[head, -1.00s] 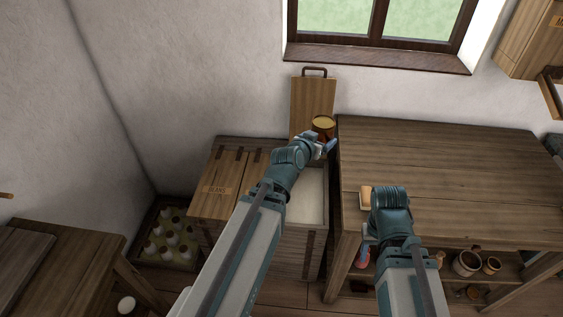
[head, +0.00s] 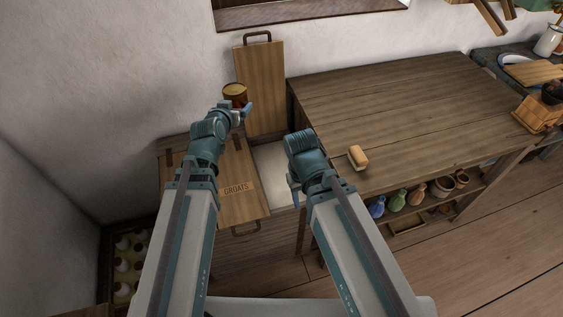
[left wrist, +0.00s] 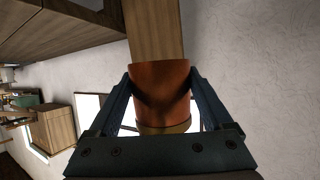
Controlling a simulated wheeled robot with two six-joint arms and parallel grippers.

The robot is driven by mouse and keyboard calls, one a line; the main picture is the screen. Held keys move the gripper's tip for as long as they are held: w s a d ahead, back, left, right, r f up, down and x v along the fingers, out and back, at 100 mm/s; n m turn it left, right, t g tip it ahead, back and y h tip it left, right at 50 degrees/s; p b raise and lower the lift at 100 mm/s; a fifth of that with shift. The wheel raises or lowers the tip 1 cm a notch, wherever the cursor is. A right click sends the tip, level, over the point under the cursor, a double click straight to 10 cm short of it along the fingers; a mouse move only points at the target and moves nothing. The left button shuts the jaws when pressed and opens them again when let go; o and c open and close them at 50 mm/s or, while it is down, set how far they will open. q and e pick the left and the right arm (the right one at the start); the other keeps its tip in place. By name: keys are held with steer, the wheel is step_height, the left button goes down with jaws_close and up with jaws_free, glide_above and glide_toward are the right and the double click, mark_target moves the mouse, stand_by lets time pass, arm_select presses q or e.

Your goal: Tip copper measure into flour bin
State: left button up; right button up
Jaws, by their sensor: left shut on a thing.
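My left gripper (head: 242,109) is shut on the copper measure (head: 235,98), a reddish cup with a yellowish top. It looks roughly upright and is held up to the left of the raised lid (head: 260,90). In the left wrist view the measure (left wrist: 160,95) sits between both fingers. I cannot tell whether the yellowish top is contents or its inside. The flour bin (head: 286,228) stands open below the lid, with white flour (head: 275,170) inside, partly hidden by my right arm. My right gripper (head: 295,193) points down near the bin's right side; its jaw opening is unclear.
A closed lid marked GROATS (head: 238,188) lies left of the open bin. A wooden table (head: 400,100) stands to the right, with a brush-like block (head: 358,157) near its edge. Several vases and pots line the shelf below. A crate of bottles (head: 122,265) is at lower left.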

arm_select(q)
steer(key=d+f+b, duration=0.7)
steer(key=f+b, duration=0.3)
steer(key=f, duration=0.2)
steer(key=d+f+n+g+b, duration=0.1)
steer(key=d+f+b, duration=0.7)
steer(key=f+b, duration=0.2)
step_height(320, 180, down, 2)
steer(key=shift+w+f, duration=0.1)
steer(key=shift+w, duration=0.2)
